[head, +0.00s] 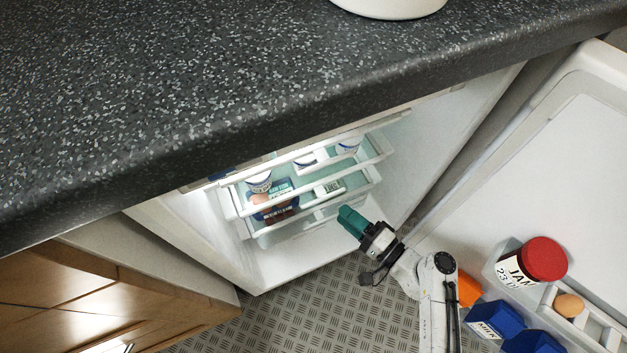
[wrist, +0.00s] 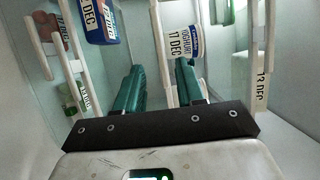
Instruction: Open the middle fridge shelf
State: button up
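The fridge stands open under the counter, with white-framed, pale green shelves stacked inside. The middle shelf (head: 355,184) has a white front rail and holds small packages. My gripper (head: 349,219) has teal fingers and is in front of the shelves, near their lower right side. In the wrist view my gripper (wrist: 160,76) has its two fingers apart. A white shelf rail (wrist: 156,35) runs upright between and beyond them. I cannot tell whether the fingers touch it, or which shelf it belongs to.
The open fridge door (head: 560,150) is at the right, its rack holding a red-lidded jar (head: 543,260), an egg (head: 568,305) and blue cartons (head: 495,320). The dark counter (head: 200,90) overhangs the fridge. Wooden cabinets (head: 70,300) stand at left. Patterned floor (head: 290,315) is clear.

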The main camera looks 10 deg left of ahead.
aim_at(318, 193)
jog(key=b+x, duration=0.2)
jog(key=x, duration=0.8)
grip_shut()
dwell(0.4)
